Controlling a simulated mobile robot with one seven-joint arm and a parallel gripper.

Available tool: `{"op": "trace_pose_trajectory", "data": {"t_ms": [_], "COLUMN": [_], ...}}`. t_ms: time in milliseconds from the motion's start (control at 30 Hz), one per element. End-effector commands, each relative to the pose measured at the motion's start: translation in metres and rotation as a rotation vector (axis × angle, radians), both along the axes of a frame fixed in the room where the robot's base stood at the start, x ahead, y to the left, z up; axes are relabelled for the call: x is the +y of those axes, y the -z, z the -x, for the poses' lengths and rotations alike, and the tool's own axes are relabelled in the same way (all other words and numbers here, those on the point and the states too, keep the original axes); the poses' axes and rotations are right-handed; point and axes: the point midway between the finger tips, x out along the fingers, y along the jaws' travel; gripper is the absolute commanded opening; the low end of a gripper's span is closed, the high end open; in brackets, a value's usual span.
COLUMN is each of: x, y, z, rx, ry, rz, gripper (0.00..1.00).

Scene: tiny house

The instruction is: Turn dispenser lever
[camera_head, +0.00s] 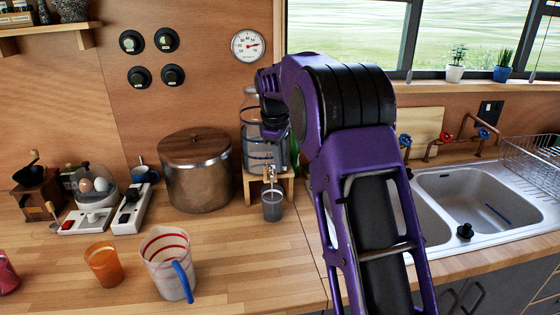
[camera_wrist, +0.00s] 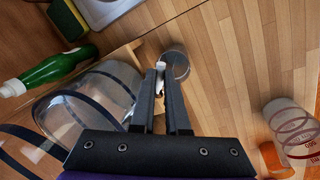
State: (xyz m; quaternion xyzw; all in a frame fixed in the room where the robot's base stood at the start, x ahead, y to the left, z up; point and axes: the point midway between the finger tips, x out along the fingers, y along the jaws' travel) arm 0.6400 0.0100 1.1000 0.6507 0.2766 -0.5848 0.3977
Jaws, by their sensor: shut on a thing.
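The glass drink dispenser (camera_head: 252,133) with dark bands stands on a small wooden stand (camera_head: 288,184) against the back wall. My gripper (camera_wrist: 161,74) is shut on the small pale dispenser lever (camera_wrist: 160,65), which shows between the fingertips. In the head view my arm hides part of the dispenser.
A large metal pot (camera_head: 200,175) with a wooden lid stands left of the dispenser. A measuring jug (camera_head: 168,262) and an orange cup (camera_head: 103,264) are at the front left. A green bottle (camera_wrist: 50,70) stands close beside the dispenser. The sink (camera_head: 475,200) is at right.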

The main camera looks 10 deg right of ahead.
Motion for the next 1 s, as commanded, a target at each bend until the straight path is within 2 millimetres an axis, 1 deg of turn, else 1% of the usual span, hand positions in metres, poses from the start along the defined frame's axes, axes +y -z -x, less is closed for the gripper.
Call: {"op": "trace_pose_trajectory", "data": {"t_ms": [167,200,267,300,367,633,733,867,1000], "x": [0.0,0.0,0.0,0.0,0.0,0.0,0.001,0.002,0.006], "y": [-0.001,-0.001,-0.001,-0.001,-0.001,-0.001,-0.005,-0.022,-0.054], "z": [0.0,0.0,0.0,0.0,0.0,0.0,0.0,0.003,0.008], "rx": [-0.003,-0.003,-0.003,-0.002,-0.001,-0.001,-0.001,-0.004,-0.005], "ry": [-0.001,-0.001,-0.001,-0.002,-0.002,-0.002,-0.002,-0.003,-0.003], "rz": [0.0,0.0,0.0,0.001,0.0,0.0,0.0,-0.001,-0.001], "gripper": [0.0,0.14,0.25,0.32,0.43,0.43,0.43,0.43,0.43]}}
